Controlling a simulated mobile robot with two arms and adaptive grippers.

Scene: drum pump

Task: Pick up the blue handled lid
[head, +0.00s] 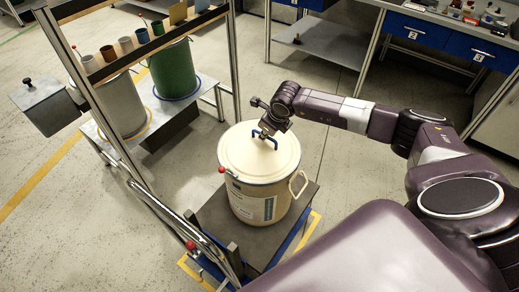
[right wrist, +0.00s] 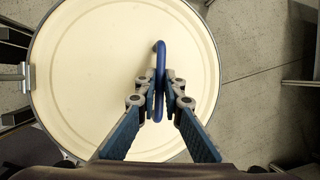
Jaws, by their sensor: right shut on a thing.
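The cream lid (head: 258,150) with its blue handle (head: 263,141) sits on top of a cream drum (head: 252,200). In the right wrist view the round lid (right wrist: 95,70) fills the left and middle, and the blue handle (right wrist: 160,60) stands up from it. My right gripper (head: 268,133) is above the lid at the handle. In the right wrist view its two fingers (right wrist: 160,92) are closed on either side of the handle's near part. The lid looks seated on the drum rim. My left gripper is not in view.
The drum stands on a dark platform (head: 300,205) with a chrome push bar (head: 165,212) at left. A blue-drawer workbench (head: 415,30) is at the back. Open floor lies between.

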